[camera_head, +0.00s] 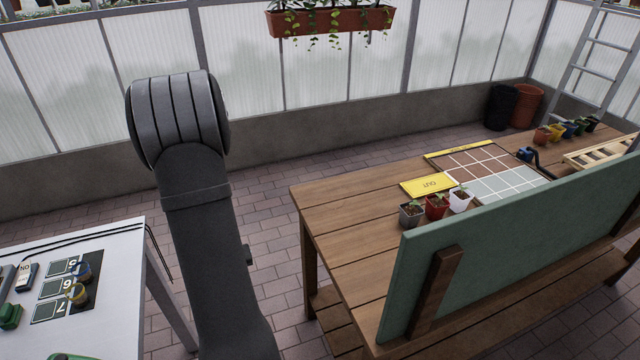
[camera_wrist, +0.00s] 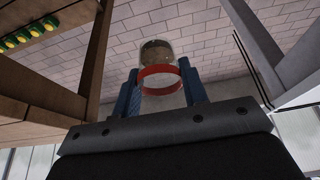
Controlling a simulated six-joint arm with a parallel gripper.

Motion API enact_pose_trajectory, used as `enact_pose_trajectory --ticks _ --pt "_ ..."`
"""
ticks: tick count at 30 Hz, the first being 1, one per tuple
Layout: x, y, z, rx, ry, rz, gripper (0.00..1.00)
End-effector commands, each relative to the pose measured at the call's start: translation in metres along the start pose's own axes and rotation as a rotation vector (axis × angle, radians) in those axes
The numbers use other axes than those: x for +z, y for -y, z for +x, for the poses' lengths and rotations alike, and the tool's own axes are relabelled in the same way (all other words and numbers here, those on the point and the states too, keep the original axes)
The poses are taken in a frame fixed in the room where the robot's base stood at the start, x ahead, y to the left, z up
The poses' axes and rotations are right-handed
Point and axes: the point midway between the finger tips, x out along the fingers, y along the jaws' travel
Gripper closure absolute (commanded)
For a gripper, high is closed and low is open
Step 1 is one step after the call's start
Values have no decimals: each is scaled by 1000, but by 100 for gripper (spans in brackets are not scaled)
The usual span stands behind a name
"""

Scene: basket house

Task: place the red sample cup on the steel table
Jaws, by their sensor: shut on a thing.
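The red sample cup (camera_wrist: 155,50) shows in the wrist view as a clear cup with a red band and brownish contents. My gripper (camera_wrist: 160,88) is shut on it, with a blue finger on each side of the red band. The cup is off any surface, with brick floor behind it. The steel table (camera_head: 120,262) is at the lower left of the head view; its edge and leg also show at the right of the wrist view (camera_wrist: 270,45). My gripper and the cup are hidden in the head view.
The mat beside 7 looks bare. A wooden bench (camera_head: 340,215) with pots and a green panel (camera_head: 500,250) stands right.

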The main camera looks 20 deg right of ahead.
Motion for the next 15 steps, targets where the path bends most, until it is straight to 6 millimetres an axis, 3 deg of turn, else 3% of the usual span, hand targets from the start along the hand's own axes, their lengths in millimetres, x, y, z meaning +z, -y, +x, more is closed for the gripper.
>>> enact_pose_trajectory --ticks 4,7,15 --pt "-8 -20 -2 16 -1 41 82" --pt "-18 -50 -7 40 -2 104 82" --pt "-40 -169 -34 133 -2 338 82"
